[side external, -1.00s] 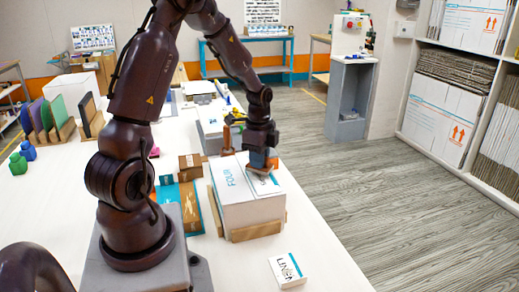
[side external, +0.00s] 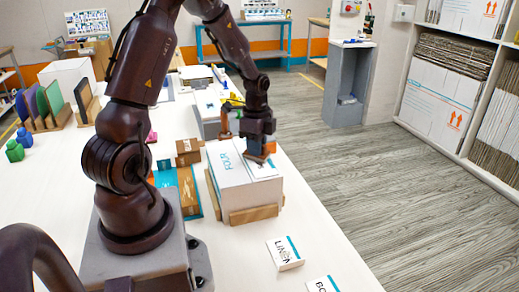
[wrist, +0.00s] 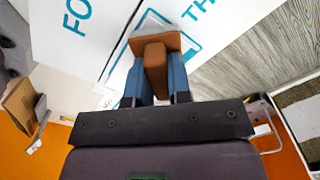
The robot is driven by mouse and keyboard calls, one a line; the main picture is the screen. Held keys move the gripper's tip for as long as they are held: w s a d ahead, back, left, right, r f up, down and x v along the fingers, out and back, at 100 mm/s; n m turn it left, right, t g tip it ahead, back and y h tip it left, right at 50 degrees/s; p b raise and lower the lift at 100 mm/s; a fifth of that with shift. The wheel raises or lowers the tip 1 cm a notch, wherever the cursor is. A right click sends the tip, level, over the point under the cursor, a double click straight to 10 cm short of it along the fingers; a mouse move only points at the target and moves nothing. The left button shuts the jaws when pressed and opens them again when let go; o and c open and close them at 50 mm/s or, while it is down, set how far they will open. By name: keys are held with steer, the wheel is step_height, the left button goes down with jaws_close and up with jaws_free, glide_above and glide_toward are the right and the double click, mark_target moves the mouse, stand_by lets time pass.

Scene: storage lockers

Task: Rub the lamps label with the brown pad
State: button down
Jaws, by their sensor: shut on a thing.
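My gripper (side external: 258,143) is over the top of a white box (side external: 250,194) marked FOUR. In the wrist view its two blue-grey fingers (wrist: 162,82) are shut on the upright grip of the brown pad (wrist: 155,43). I cannot read the word lamps on any label; part of the outlined label is hidden by the pad and fingers.
The box stands between wooden strips (side external: 254,214) on the white table. Brown and teal cartons (side external: 188,190) stand left of it. Free table surrounds the cards; the floor is beyond the right edge.

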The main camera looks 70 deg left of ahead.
steer(key=shift+r, duration=4)
